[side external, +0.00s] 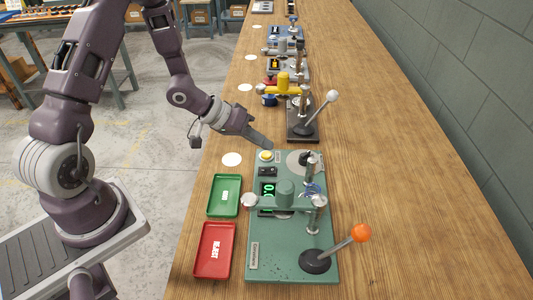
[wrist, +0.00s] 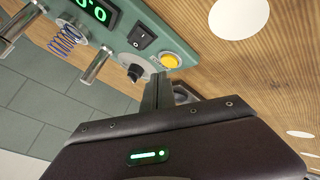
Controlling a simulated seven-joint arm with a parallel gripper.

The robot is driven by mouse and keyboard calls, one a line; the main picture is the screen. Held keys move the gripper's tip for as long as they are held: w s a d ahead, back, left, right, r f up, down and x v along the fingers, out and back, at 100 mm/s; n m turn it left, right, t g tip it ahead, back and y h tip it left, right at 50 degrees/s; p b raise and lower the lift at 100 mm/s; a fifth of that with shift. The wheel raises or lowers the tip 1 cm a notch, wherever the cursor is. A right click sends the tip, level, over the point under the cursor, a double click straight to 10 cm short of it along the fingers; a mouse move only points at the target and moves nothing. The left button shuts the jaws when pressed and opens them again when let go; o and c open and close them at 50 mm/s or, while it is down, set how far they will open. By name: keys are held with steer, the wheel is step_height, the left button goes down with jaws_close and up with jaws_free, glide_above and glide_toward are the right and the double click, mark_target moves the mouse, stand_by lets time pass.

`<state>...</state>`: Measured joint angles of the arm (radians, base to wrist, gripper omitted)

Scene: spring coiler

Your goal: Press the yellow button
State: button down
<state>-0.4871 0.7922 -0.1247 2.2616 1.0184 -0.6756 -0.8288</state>
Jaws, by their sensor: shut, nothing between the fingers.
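The yellow button (side external: 266,155) sits at the far left corner of the green spring coiler (side external: 262,235). In the wrist view the button (wrist: 169,60) is a round yellow disc in a pale ring, lit-looking, beside a black rocker switch (wrist: 141,37). My gripper (side external: 268,146) is shut and empty, its fingertips just beyond the button at the machine's far edge. In the wrist view the fingertips (wrist: 158,78) lie just below the button. I cannot tell how high above it they are, or whether they touch the panel.
A green tray (side external: 214,207) and a red "REJECT" tray (side external: 203,268) lie left of the coiler. An orange-knobbed lever (side external: 362,233) stands at its right front. Another machine with a white-knobbed lever (side external: 332,96) stands behind. The wooden bench is clear to the right.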

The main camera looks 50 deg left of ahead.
mark_target(263, 154)
steer(key=shift+r, duration=2.55)
